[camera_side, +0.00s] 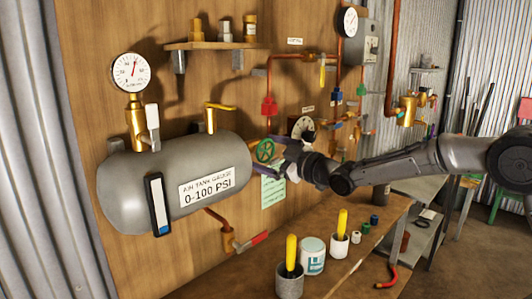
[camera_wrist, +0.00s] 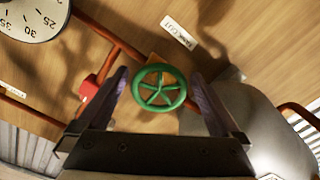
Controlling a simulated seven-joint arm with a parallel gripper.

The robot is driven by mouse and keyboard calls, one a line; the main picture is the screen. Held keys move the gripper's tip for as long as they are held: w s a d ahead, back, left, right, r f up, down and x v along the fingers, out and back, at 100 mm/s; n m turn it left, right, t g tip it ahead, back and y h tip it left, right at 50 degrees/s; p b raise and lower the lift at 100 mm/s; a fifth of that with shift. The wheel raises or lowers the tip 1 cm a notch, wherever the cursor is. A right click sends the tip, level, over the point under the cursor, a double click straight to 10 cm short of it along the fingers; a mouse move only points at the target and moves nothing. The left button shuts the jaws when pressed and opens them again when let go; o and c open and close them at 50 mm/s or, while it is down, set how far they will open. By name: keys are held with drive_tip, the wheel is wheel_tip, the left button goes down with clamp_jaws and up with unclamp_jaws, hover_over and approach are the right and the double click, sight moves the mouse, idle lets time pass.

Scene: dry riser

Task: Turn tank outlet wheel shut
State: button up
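The green tank outlet wheel (camera_side: 265,150) has spokes and sits at the right end of the grey air tank (camera_side: 150,183). In the wrist view the wheel (camera_wrist: 160,88) is face-on, between my two fingers, near a label (camera_wrist: 178,32) on the board. My gripper (camera_wrist: 159,78) is open, with one finger on each side of the wheel and a narrow gap showing at each side. In the side view my gripper (camera_side: 277,156) is right at the wheel, and its fingers partly hide the wheel's right side. I cannot tell how far the fingertips reach past the rim.
A red-handled valve (camera_side: 269,106) is on the piping above the wheel. A dial (camera_side: 302,127) is just right of it; a numbered dial (camera_wrist: 32,18) fills the wrist view's top left. Below, a wooden bench (camera_side: 352,262) holds cups with yellow-handled tools.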

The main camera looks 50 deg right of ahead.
drive_tip(key=s, duration=1.4)
drive_tip(key=shift+w, duration=0.1)
wheel_tip(320, 180, up, 4)
drive_tip(key=s+a, duration=0.2)
drive_tip(key=s, duration=0.1)
drive_tip(key=s+a+f+m+g, duration=0.1)
drive_tip(key=s+f+m+g, duration=0.5)
drive_tip(key=s+f+g, duration=0.6)
drive_tip(key=s+f, duration=0.4)
drive_tip(key=s, duration=0.3)
drive_tip(key=shift+a+f+m, duration=0.2)
drive_tip(key=shift+a+m, duration=0.1)
drive_tip(key=shift+a, duration=0.1)
